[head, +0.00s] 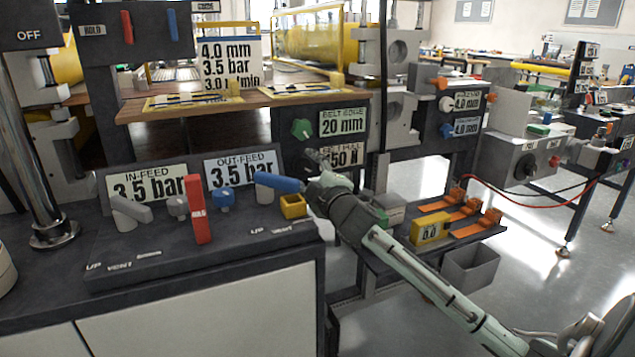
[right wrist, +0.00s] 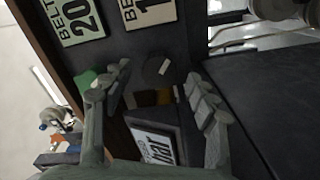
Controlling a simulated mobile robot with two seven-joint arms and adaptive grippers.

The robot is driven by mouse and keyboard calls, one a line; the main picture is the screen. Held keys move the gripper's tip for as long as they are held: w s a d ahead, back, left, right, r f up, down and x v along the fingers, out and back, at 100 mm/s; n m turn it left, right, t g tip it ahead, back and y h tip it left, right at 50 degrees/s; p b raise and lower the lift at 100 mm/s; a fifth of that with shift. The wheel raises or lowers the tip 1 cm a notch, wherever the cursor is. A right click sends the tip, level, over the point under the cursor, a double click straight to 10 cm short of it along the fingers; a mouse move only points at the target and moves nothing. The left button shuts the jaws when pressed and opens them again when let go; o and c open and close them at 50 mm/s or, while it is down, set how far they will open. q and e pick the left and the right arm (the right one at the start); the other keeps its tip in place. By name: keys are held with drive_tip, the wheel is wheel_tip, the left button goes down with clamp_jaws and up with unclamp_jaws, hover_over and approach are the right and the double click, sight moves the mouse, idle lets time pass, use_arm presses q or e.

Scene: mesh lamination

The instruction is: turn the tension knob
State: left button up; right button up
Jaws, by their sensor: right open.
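The tension knob (right wrist: 155,69) is a round dark grey knob with a pale mark, on the dark panel beside the belt pull label (head: 342,156). My right gripper (head: 318,163) is at this panel in the head view and largely hides the knob there. In the right wrist view my right gripper (right wrist: 152,82) is open, its fingers apart with the knob showing between and just beyond the tips. I see no contact with the knob. My left gripper is not in view.
A green knob (head: 301,129) sits on the same panel near the 20 mm label (head: 342,122). The console with a blue lever (head: 280,183), a red lever (head: 197,210) and a yellow block (head: 293,206) is close to the gripper. Orange clamps (head: 466,208) lie on a lower shelf.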

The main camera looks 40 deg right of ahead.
drive_tip(key=v, duration=0.9)
drive_tip(key=shift+s, duration=0.25)
